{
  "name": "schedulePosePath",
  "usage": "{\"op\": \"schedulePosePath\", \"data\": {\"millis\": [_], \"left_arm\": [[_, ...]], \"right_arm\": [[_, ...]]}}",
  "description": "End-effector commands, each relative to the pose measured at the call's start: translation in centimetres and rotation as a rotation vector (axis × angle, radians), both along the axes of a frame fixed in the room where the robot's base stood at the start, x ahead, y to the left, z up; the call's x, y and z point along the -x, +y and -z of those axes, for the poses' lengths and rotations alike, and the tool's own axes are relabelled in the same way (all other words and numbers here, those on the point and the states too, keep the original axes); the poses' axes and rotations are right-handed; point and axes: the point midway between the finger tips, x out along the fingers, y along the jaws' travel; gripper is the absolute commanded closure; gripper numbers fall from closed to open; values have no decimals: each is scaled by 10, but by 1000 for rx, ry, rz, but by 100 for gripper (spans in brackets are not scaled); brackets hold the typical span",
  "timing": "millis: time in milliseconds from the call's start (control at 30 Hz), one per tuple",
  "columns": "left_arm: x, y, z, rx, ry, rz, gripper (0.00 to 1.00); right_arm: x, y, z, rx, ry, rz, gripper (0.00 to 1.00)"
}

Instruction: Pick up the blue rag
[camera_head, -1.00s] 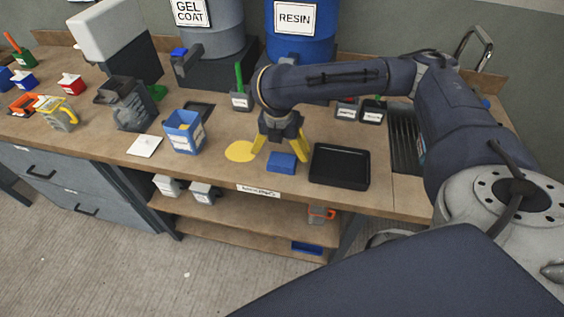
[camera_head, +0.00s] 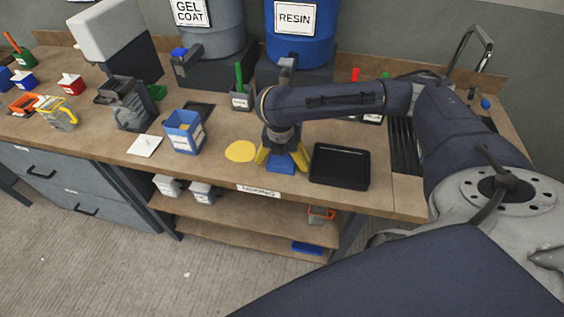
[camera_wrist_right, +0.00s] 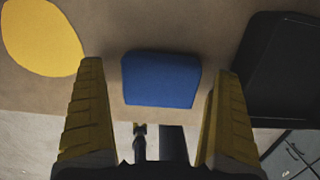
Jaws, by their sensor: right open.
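The blue rag (camera_head: 281,168) is a small folded block lying on the wooden bench, between a yellow disc and a black tray. My right gripper (camera_head: 283,158) is right above it with its yellow fingers spread to either side, and hides part of it in the head view. In the right wrist view the rag (camera_wrist_right: 161,79) lies between and ahead of the two open fingers (camera_wrist_right: 160,85), with a gap on each side. Contact with the rag does not show. My left gripper is in no view.
The black tray (camera_head: 340,181) sits just right of the rag, close to the right finger. The flat yellow disc (camera_head: 240,151) lies to its left. A blue container (camera_head: 184,133) stands farther left. The bench's front edge is just below the rag.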

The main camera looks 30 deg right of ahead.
Motion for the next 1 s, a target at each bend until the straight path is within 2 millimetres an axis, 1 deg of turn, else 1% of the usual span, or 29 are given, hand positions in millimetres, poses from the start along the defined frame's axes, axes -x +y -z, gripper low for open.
{"op": "schedulePosePath", "data": {"millis": [67,500,533,867,1000], "left_arm": [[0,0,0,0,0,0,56],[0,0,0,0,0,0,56],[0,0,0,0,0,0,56],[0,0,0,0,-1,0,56],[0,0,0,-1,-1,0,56]], "right_arm": [[0,0,0,0,0,0,0],[0,0,0,0,0,0,51],[0,0,0,0,0,0,53],[0,0,-1,0,0,0,53],[0,0,-5,-1,-1,-1,53]]}}
